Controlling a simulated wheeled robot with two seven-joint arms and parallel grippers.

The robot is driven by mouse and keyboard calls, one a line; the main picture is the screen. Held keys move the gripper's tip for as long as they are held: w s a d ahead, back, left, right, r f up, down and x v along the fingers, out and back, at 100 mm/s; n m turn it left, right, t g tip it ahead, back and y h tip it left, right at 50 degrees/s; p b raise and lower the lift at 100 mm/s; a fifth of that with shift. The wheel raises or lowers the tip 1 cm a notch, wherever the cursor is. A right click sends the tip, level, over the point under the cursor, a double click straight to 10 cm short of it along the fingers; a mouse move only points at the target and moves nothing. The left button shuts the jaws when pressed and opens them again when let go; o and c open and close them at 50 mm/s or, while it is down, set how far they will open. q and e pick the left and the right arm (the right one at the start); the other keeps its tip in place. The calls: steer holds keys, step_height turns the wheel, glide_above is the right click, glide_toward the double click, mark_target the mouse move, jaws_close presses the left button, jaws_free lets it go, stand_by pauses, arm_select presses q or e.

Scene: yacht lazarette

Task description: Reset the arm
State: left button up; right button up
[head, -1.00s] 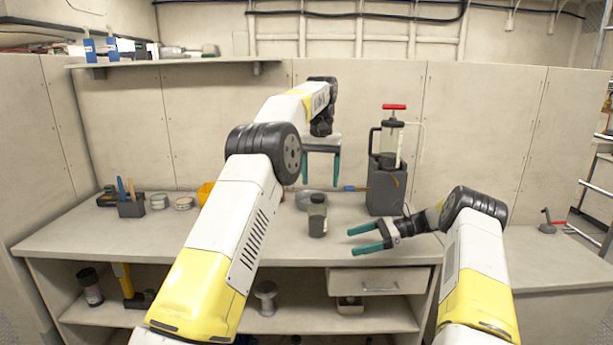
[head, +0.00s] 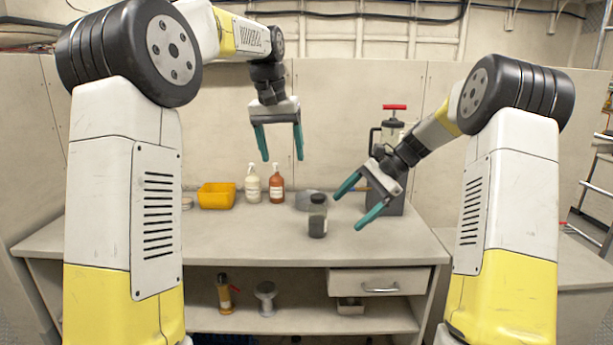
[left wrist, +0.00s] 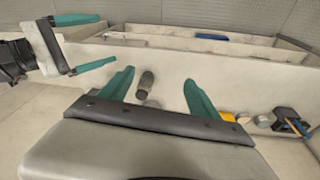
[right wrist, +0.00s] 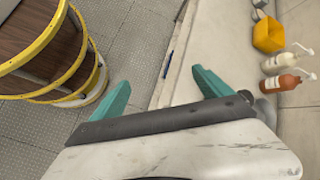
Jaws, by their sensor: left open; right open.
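My left gripper (head: 279,143) hangs in the air above the back of the workbench (head: 110,236), pointing down. Its teal fingers are apart with nothing between them, and they also show in the left wrist view (left wrist: 160,92). My right gripper (head: 354,205) is above the bench to the right of a dark-lidded jar (head: 318,222). Its fingers are apart and empty, pointing down and to the left; they show in the right wrist view (right wrist: 160,90) too. Both arms are raised with bent elbows, and neither gripper holds anything.
A yellow bin (head: 216,196), a cream bottle (head: 252,188) and a reddish bottle (head: 276,188) stand at the back. The bench's front middle is clear.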

arm_select(q)
steer(key=s+a+r+t, duration=0.1)
steer(key=s+a, duration=0.3)
steer(key=s, duration=0.5)
arm_select(e)
steer(key=s+r+n+t+h, duration=0.2)
steer(key=s+r+n+h, duration=0.15)
steer(key=s+r, duration=0.45)
arm_select(q)
steer(key=s+a+f+t, duration=0.1)
steer(key=s+f, duration=0.2)
steer(key=s, duration=0.3)
steer(key=s+a+f+n+t, duration=0.1)
steer(key=s+f, duration=0.2)
steer(key=s, duration=0.4)
steer(key=s+a+f+t, duration=0.1)
steer(key=s+a+f, duration=0.1)
steer(key=s, duration=0.5)
steer(key=shift+f+h, duration=0.4)
steer(key=shift+f, duration=0.35)
arm_select(e)
steer(key=s+d+f+n+t+h, duration=0.1)
steer(key=s+n+t, duration=0.3)
steer(key=s, duration=1.6)
steer(key=d+n+h, duration=0.1)
steer(key=n, duration=0.3)
steer(key=shift+s+h, duration=0.35)
steer(key=shift+s, duration=0.05)
